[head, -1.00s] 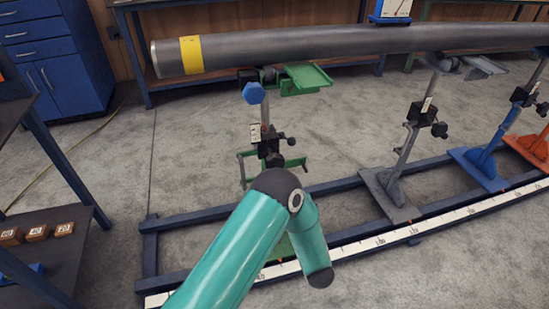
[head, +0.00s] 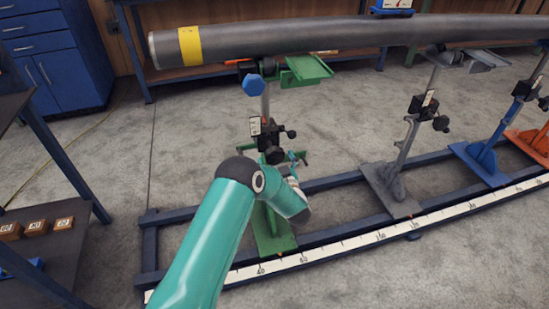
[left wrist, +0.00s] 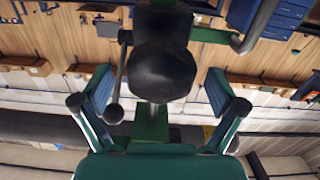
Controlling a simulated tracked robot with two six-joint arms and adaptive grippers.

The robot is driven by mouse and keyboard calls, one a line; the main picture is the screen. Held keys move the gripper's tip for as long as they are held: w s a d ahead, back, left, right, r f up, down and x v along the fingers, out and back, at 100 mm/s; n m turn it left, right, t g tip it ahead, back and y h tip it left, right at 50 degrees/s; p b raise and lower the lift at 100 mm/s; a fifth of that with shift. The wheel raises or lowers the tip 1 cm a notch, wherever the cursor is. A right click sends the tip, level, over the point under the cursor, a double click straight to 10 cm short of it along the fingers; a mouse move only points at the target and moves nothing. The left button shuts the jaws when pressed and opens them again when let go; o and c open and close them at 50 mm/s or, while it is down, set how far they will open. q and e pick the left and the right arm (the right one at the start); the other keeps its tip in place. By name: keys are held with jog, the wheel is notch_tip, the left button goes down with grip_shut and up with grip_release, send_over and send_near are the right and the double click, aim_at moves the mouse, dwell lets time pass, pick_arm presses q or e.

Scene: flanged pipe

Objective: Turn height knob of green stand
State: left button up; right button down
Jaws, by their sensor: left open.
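The green stand has a green base (head: 273,230), a green top cradle (head: 305,70) under the pipe and a black clamp block on its post. A black height knob (head: 274,155) sits low on the block. In the left wrist view the round black knob (left wrist: 163,68) is large and central. My left gripper (left wrist: 160,92) is open there, one finger on each side of the knob, with no visible contact. In the head view the gripper (head: 296,160) is small, just right of the knob, and partly hidden by my wrist.
The grey pipe (head: 350,31) with a yellow band runs across the stands. A blue knob (head: 253,86) and a small side knob (head: 291,134) are close by. Grey (head: 391,185), blue (head: 478,164) and orange stands are to the right on the blue rail frame. Dark shelving stands left.

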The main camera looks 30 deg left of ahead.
pick_arm(q)
jog(key=shift+w+a, duration=0.3)
jog(key=shift+a, duration=0.05)
jog(key=shift+c, duration=0.2)
jog(key=c, duration=1.1)
jog(key=shift+a, duration=0.1)
jog(key=shift+m, duration=0.4)
jog(key=m, duration=0.1)
jog(key=m+b, duration=0.1)
jog(key=m, duration=0.1)
jog(key=shift+d+m, duration=0.25)
jog(key=shift+m, duration=0.05)
jog(key=m, duration=0.5)
jog(key=shift+w+d+f, duration=0.1)
jog(key=shift+d, duration=0.05)
jog(key=shift+m, duration=0.3)
